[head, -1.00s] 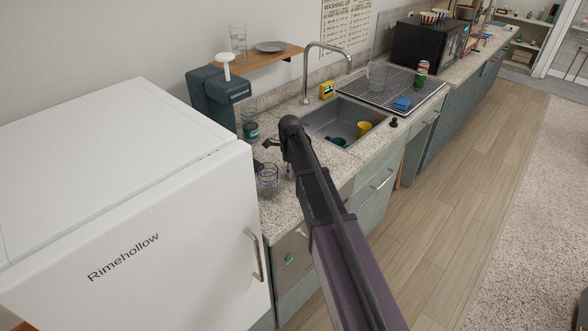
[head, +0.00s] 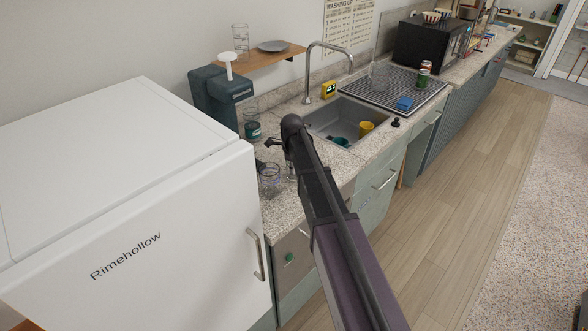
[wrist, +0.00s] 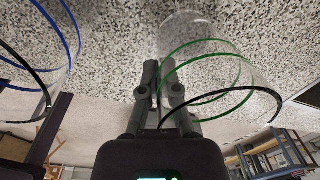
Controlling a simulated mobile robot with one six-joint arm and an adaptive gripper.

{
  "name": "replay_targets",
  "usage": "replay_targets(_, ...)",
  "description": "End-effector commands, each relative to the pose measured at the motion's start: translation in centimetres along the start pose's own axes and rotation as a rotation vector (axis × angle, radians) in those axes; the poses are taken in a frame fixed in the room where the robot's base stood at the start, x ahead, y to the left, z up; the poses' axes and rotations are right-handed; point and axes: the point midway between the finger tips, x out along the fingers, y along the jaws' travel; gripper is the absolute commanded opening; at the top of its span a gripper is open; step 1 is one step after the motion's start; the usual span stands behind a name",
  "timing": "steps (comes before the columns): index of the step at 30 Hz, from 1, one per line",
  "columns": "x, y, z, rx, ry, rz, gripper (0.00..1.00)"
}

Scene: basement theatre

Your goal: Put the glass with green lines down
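The glass with green lines (wrist: 215,72) is clear, with green rings and a dark ring near its rim. In the wrist view it is right of centre, its base toward the speckled counter. My gripper (wrist: 162,72) has its fingers close together at the glass's left side, with the glass wall between them, so it looks shut on that wall. In the head view my gripper (head: 270,144) is above the counter by the fridge, with clear glassware (head: 269,180) below it. Line colours and contact with the counter cannot be told there.
A glass with blue lines (wrist: 40,50) is close on the left in the wrist view. The white fridge (head: 150,200) borders the counter (head: 285,208). A coffee machine (head: 208,97), a sink (head: 350,112) with mugs and a drying rack (head: 385,88) lie along it.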

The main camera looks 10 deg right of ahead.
Motion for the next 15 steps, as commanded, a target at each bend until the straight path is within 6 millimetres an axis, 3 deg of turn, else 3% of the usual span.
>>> replay_targets(15, -3.8, -0.2, 0.0, 0.0, 0.0, 0.0, 0.0)
